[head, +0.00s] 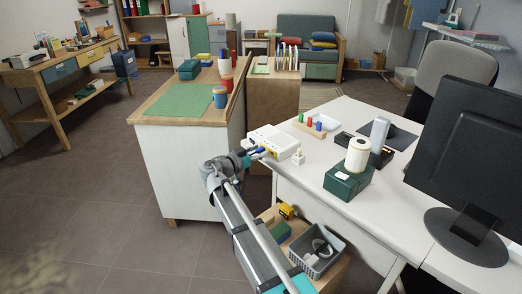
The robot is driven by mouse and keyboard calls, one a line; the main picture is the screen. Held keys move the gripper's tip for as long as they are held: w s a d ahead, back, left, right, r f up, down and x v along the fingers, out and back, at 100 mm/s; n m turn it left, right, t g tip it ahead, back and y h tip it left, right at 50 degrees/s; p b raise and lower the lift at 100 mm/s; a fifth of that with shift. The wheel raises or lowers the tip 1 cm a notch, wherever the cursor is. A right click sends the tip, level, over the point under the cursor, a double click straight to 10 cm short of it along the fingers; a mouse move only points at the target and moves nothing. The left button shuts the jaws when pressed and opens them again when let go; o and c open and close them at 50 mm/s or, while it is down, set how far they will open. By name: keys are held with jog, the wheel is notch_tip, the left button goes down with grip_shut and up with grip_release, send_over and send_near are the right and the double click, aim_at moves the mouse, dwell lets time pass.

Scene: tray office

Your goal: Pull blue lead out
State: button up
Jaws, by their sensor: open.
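A white box (280,140), which looks like a router, sits at the left edge of the white desk. A small blue piece (256,150), which looks like the blue lead's end, shows at the box's near left side. My gripper (250,156) is open at the desk's edge, close beside that blue piece. At this size I cannot tell whether the fingers touch it or stand around it. My wrist and the gripper hide part of the lead, and where the rest of it runs is not clear.
On the desk (331,196) stand a small white block (298,158), a peg rack (310,127), a green box (347,180) with a white roll (357,154), and a monitor (462,150). A grey bin (318,262) sits below. A green-matted cabinet (181,165) stands left.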

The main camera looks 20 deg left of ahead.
aim_at(257, 152)
dwell(0.3)
grip_shut()
jog(key=shift+s, duration=0.1)
dwell(0.4)
jog(key=shift+s+a, duration=0.35)
jog(key=shift+s, duration=0.2)
jog(key=shift+s+a, duration=0.25)
jog(key=shift+s, duration=0.1)
jog(key=shift+s+a, duration=0.35)
jog(key=shift+s, duration=0.3)
jog(key=shift+s+a, duration=0.2)
jog(key=shift+s, duration=0.05)
jog(key=shift+s+a, duration=0.35)
jog(key=shift+s, duration=0.25)
